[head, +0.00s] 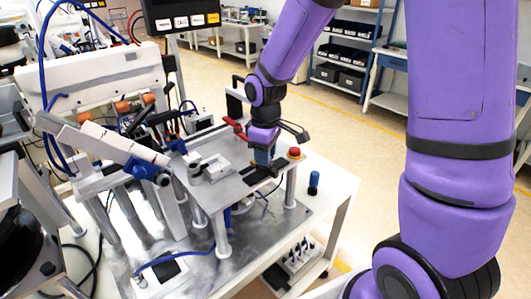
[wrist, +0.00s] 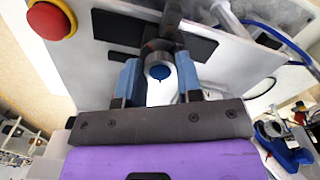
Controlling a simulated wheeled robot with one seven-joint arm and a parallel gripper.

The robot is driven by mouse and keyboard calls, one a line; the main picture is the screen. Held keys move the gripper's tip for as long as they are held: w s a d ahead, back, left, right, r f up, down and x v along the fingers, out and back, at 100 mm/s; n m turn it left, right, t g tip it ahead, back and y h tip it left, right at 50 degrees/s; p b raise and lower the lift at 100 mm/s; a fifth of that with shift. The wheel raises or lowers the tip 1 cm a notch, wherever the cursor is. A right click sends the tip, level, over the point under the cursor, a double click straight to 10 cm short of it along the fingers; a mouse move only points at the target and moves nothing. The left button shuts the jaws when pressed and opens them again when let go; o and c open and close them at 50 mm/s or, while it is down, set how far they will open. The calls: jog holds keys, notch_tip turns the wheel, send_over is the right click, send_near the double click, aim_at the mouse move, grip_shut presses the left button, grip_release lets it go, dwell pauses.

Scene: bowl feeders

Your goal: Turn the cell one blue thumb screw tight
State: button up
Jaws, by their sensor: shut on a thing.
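My gripper (head: 263,160) points down onto the raised grey plate (head: 230,190) of the work cell, near its right side. In the wrist view my gripper (wrist: 160,74) has its two blue-grey fingers on either side of a round grey piece with a blue centre, which I take for the blue thumb screw (wrist: 159,72). The fingers are shut on it. The screw sits at a dark fixture on the plate. In the head view my gripper hides the screw, and how tight it is cannot be seen.
A red button on a yellow base (head: 295,153) stands close to the right of my gripper; it also shows in the wrist view (wrist: 48,19). A small blue item (head: 314,181) stands on the white table. A white mechanism with a blue knob (head: 146,172) is at left.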

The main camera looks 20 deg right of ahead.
jog(key=shift+m, duration=1.3)
jog(key=o, duration=0.9)
notch_tip(320, 180, up, 11)
jog(key=shift+f, duration=0.1)
jog(key=s+d+r+m+t, duration=0.1)
jog(key=s+d+r+m, duration=0.1)
jog(key=s+r, duration=0.2)
jog(key=s+d+r+m+t, duration=0.2)
jog(key=s+r, duration=0.1)
jog(key=s, duration=0.7)
jog(key=s+d+r+m+t, duration=0.2)
jog(key=s+r, duration=0.2)
jog(key=s, duration=0.3)
jog(key=shift+s+d+r, duration=0.3)
jog(key=shift+s+r, duration=0.05)
